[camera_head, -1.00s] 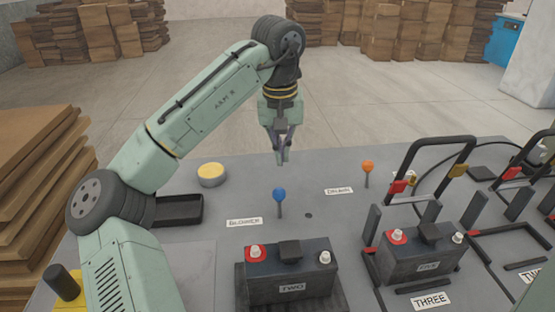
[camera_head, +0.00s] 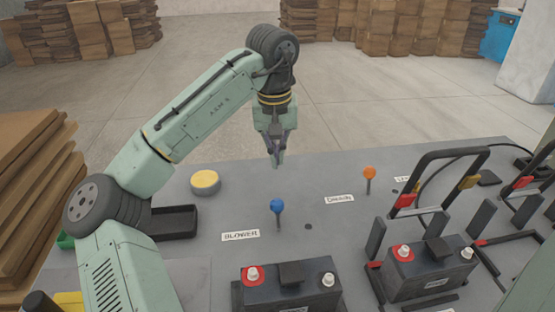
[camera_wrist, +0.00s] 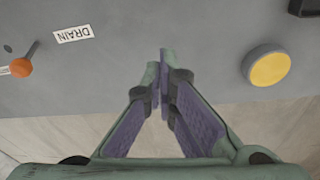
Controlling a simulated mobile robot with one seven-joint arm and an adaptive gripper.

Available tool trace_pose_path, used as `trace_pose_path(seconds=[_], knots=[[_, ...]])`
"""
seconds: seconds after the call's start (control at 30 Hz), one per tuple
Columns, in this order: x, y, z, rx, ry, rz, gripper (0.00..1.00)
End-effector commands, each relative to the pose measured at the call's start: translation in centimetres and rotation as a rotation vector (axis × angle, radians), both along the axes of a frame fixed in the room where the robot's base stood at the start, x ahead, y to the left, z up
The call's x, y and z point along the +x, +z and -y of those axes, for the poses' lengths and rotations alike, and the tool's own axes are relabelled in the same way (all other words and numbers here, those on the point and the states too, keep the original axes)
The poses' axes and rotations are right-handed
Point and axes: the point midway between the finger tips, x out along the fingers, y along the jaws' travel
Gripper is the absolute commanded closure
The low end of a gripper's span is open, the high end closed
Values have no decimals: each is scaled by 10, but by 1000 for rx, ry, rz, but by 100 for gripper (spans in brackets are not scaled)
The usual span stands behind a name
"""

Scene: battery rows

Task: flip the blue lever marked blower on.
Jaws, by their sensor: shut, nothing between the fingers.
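The blue lever (camera_head: 277,207) is a blue ball on a short dark stem, standing on the grey bench top. A white label reading BLOWER (camera_head: 240,235) lies to its left and nearer the camera. My gripper (camera_head: 275,164) points down above the bench, beyond the blue lever and apart from it. Its fingers are shut and empty; they also show in the wrist view (camera_wrist: 163,55). The blue lever does not show clearly in the wrist view.
An orange lever (camera_head: 369,173) with a DRAIN label (camera_head: 339,198) stands to the right. A yellow round button (camera_head: 205,181) and a black tray (camera_head: 176,222) are to the left. A battery (camera_head: 291,284) stands nearer the camera; another (camera_head: 430,268) sits in a frame.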

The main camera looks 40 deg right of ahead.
Motion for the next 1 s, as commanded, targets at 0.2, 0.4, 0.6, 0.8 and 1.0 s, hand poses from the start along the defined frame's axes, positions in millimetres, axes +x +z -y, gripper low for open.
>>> trace_pose_path(seconds=[0.2, 0.4, 0.6, 0.8, 1.0], knots=[[4, -45, 3, 3, 1, -1, 100], [1, -73, 2, 1, -2, 3, 100], [-20, -69, -11, -1, 0, 1, 100], [-26, -69, -15, 0, 0, 0, 100], [-26, -69, -15, 1, 0, -1, 100]])
